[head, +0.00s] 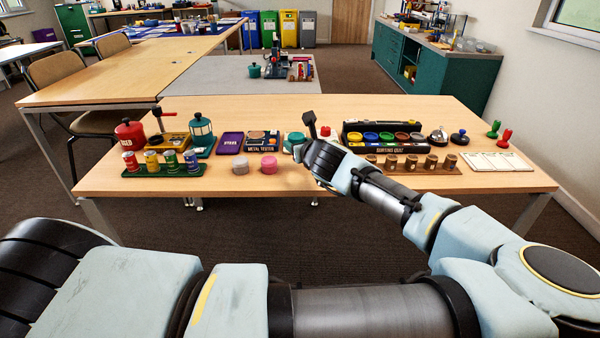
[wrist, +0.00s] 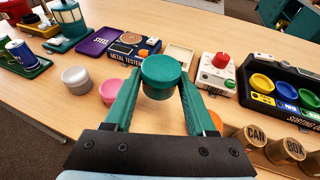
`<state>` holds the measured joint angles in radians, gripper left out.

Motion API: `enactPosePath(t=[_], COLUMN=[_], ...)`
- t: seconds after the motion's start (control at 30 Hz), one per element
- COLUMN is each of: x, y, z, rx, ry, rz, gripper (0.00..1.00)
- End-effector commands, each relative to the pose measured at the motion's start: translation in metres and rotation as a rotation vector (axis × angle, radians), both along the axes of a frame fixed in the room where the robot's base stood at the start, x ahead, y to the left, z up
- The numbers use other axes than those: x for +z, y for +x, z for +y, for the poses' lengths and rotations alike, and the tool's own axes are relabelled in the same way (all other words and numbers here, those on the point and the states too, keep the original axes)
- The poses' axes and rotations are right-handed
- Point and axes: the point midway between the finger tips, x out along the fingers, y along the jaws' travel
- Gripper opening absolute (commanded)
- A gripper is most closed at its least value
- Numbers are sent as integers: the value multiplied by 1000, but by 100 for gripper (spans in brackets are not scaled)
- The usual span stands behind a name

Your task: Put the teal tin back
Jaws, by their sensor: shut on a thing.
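The teal tin (wrist: 162,72) is a short round tin with a flat lid. My gripper (wrist: 162,84) is shut on it, with one finger on each side, in the wrist view. In the head view the tin (head: 294,139) shows partly behind my gripper (head: 299,152), over the middle of the table. I cannot tell how high the tin is above the table. A grey-white tin (head: 240,166) and a pink tin (head: 269,165) stand to the left of my gripper. An orange thing (wrist: 215,121) shows partly behind my right finger in the wrist view.
A cream square tray (wrist: 181,56) lies beyond the tin, beside the metal tester (wrist: 134,45). A white box with a red button (wrist: 218,75) and the sorting quiz box (head: 384,138) stand to the right.

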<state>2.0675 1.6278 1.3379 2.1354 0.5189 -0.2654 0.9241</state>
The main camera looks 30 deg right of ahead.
Motion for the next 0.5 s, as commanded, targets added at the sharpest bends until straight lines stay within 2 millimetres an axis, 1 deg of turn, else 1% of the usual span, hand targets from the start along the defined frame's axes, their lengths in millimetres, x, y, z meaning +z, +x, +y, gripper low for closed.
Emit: enactPosePath(t=[0.03,0.1,0.2,0.37,0.5], x=[-10,-21,-31,-43,-63], y=[0,0,0,0,0], z=[0,0,0,0,0], rx=[-1,0,0,1,0], ry=[6,4,1,2,4], rz=[-1,-2,0,-1,-1], gripper=[0,0,0,0,0])
